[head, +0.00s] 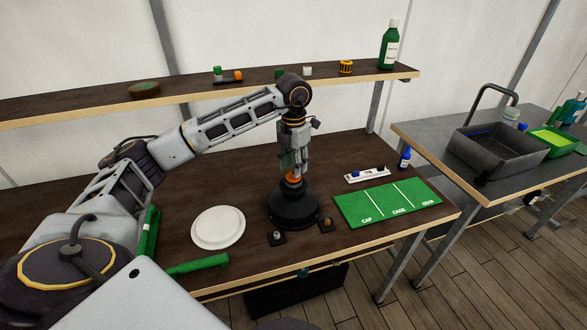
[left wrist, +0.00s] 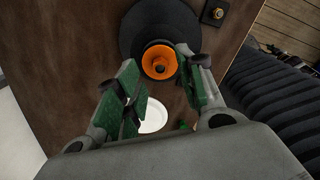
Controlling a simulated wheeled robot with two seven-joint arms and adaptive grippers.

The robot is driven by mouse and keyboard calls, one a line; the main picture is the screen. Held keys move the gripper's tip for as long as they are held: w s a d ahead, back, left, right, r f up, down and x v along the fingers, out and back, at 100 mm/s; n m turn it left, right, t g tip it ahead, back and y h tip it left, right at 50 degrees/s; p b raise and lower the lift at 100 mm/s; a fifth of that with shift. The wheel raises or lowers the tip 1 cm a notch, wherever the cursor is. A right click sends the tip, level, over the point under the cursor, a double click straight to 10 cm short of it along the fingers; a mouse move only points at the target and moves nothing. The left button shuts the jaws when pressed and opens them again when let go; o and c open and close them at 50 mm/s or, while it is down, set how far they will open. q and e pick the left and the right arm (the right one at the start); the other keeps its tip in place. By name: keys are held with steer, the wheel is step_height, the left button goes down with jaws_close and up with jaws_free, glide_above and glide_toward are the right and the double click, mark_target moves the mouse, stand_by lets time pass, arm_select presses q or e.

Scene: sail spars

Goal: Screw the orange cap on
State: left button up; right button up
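In the head view only a little orange (head: 294,179) shows under my left gripper (head: 294,170). My left gripper points straight down over the cap. In the left wrist view its green-padded fingers (left wrist: 160,72) are apart, with the cap between and just beyond the tips. I cannot tell whether a finger touches it. My right gripper is not in view.
A white plate (head: 218,228) lies left of the base. A green labelled mat (head: 387,204) and a white level-like tool (head: 367,174) lie right. A shelf (head: 180,88) with small parts runs behind.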

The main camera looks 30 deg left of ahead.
arm_select(q)
step_height(320, 180, up, 10)
stand_by(0.6)
steer(key=shift+f, duration=0.15)
stand_by(0.6)
